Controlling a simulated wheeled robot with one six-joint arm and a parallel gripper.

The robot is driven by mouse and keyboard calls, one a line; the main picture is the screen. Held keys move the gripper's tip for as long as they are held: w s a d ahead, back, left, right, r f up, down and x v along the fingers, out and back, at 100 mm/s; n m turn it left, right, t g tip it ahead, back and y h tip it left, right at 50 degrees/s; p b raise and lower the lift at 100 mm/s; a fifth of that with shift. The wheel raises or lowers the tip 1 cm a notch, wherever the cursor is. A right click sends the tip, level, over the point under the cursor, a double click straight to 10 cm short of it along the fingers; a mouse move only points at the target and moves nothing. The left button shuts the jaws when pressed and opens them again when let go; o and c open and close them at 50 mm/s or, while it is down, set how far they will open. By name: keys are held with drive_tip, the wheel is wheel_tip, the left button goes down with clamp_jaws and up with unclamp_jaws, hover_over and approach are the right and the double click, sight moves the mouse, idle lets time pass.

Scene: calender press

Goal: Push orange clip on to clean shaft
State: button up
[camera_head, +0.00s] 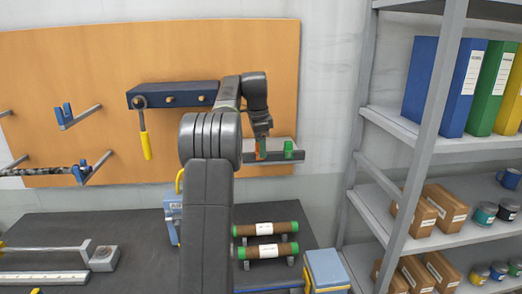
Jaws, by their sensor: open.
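My gripper (262,138) is open, pointing down over the small grey ledge (277,158) on the orange pegboard. An orange piece, seemingly the orange clip (259,150), shows at the gripper's fingers. I cannot tell if they touch it. A green clip (289,149) stands on the ledge to its right. Two brown rollers with green ends and white labels, the rear roller (285,228) and the front roller (285,249), lie on the dark bench. A speckled shaft (40,171) rests on hooks at the far left. I cannot tell which shaft is the clean one.
A dark blue rack (185,94) holds a yellow-handled tool (145,144). Blue clips (64,113) sit on left brackets. Metal shelving (425,130) with binders and boxes fills the right side.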

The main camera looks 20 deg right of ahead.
drive_tip(key=shift+a+f, duration=0.15)
drive_tip(key=shift+f, duration=0.75)
drive_tip(key=shift+w+f, duration=0.1)
drive_tip(key=c, duration=1.2)
drive_tip(key=shift+r, duration=0.3)
clamp_jaws()
drive_tip(key=shift+r, duration=1.95)
